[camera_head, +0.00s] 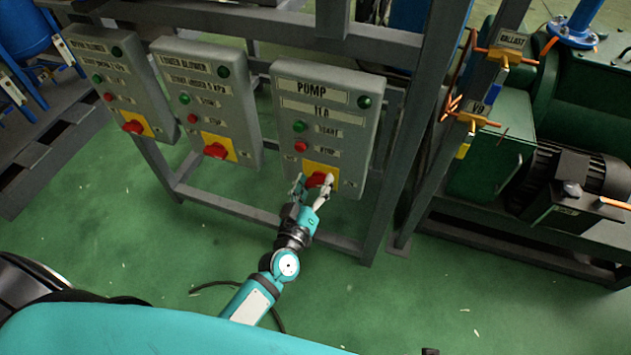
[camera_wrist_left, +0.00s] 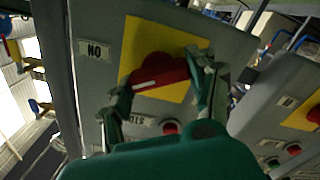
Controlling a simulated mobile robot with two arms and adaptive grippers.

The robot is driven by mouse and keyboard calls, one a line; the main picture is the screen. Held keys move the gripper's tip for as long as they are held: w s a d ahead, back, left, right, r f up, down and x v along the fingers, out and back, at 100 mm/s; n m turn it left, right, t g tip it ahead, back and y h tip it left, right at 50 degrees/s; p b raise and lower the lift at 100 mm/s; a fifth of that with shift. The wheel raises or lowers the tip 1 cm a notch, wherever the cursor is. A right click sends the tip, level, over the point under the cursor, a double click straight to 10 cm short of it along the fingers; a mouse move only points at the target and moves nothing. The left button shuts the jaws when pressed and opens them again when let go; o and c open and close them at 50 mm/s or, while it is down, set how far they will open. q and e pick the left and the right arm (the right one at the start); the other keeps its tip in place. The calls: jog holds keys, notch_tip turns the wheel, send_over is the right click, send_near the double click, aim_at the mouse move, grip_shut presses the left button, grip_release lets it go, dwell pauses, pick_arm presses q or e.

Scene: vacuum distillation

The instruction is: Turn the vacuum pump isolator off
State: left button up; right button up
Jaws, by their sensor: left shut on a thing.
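The pump control box (camera_head: 350,120) is the rightmost of three grey boxes on a metal frame. Its red rotary isolator knob (camera_head: 318,180) sits on a yellow plate (camera_head: 332,169) at the bottom of the box. In the left wrist view the red knob (camera_wrist_left: 158,72) has a pale line along its handle and stands tilted on its yellow plate (camera_wrist_left: 191,38). An "ON" label (camera_wrist_left: 95,50) is beside the plate. My left gripper (camera_head: 315,187) is at the knob, its fingers on either side, shut on it. My right gripper is not in view.
Two similar boxes with red isolators stand to the left, the nearer one (camera_head: 208,100) close by. Frame posts (camera_head: 415,130) and orange-handled valves (camera_head: 478,118) are to the right. A motor (camera_head: 565,180) stands at far right. Green floor in front is mostly clear, with a dark cable (camera_head: 215,284).

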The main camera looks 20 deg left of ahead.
pick_arm(q)
jog(key=n, duration=0.3)
jog(key=shift+f, duration=0.1)
jog(key=n, duration=0.4)
jog(key=shift+a+f, duration=0.1)
jog(key=shift+f, duration=0.05)
jog(key=n, duration=0.2)
jog(key=shift+s+n, duration=0.1)
jog(key=shift+n, duration=0.2)
jog(key=shift+f+n+b, duration=0.1)
jog(key=shift+n+b, duration=0.3)
jog(key=shift+n, duration=0.7)
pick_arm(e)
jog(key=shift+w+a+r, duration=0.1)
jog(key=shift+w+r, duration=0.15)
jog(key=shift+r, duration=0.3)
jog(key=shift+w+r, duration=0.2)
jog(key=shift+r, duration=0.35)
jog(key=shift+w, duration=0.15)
pick_arm(q)
jog(key=o, duration=1.2)
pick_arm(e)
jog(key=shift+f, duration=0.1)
